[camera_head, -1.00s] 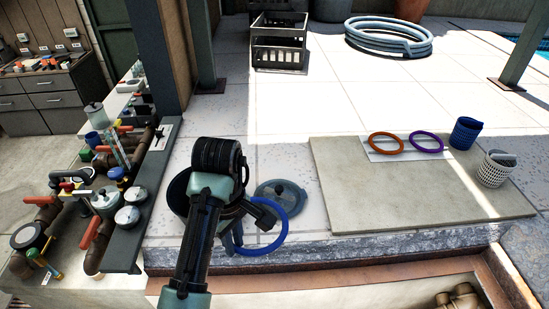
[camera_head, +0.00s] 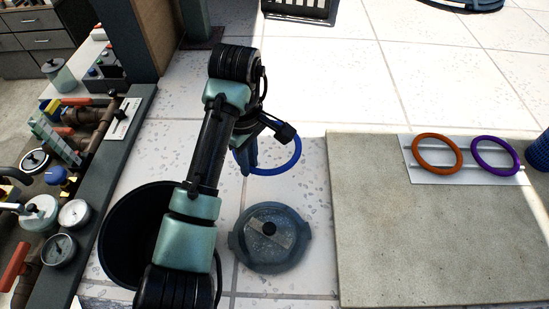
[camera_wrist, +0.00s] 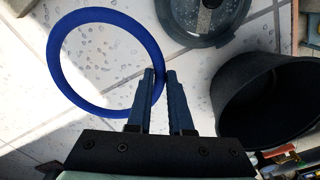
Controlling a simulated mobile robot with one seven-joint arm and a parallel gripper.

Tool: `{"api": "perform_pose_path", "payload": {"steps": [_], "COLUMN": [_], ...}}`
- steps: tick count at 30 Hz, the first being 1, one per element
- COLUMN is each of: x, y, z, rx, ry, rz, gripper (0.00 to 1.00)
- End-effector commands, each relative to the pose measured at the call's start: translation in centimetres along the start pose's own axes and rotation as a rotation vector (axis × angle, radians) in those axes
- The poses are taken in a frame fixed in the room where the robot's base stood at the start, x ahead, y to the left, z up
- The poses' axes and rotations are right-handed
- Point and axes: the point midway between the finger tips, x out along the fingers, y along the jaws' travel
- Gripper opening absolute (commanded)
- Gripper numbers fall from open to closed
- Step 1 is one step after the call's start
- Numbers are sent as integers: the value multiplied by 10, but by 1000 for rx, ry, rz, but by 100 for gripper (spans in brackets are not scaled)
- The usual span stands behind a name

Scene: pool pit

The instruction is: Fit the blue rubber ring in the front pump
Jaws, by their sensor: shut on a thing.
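The blue rubber ring (camera_head: 284,165) is held at its edge by my gripper (camera_head: 246,160), above the pale tiles beyond the lid. In the wrist view the fingers (camera_wrist: 160,74) are closed on the right side of the ring (camera_wrist: 57,72); its opening is empty. The front pump appears to be the dark open pot (camera_head: 117,243) at the lower left, partly hidden by my arm. It also shows in the wrist view (camera_wrist: 232,103), to the right of my fingers and apart from the ring. Its seat for the ring cannot be made out.
A round grey lid (camera_head: 262,255) lies on the tiles right of the pot. An orange ring (camera_head: 437,165) and a purple ring (camera_head: 495,170) lie on a white strip on the stone slab (camera_head: 420,250). Pipes and gauges (camera_head: 75,212) stand at the left.

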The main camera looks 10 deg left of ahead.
Motion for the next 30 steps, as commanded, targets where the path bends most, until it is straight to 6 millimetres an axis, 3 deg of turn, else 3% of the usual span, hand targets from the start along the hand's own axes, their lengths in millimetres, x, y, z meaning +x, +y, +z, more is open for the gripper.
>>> {"api": "perform_pose_path", "payload": {"steps": [7,22,30], "x": [39,98,104], "y": [0,-2,-1], "z": [1,0,0], "rx": [0,-1,0], "ry": [-3,-1,1], "rz": [0,-3,0], "gripper": [0,0,0]}}
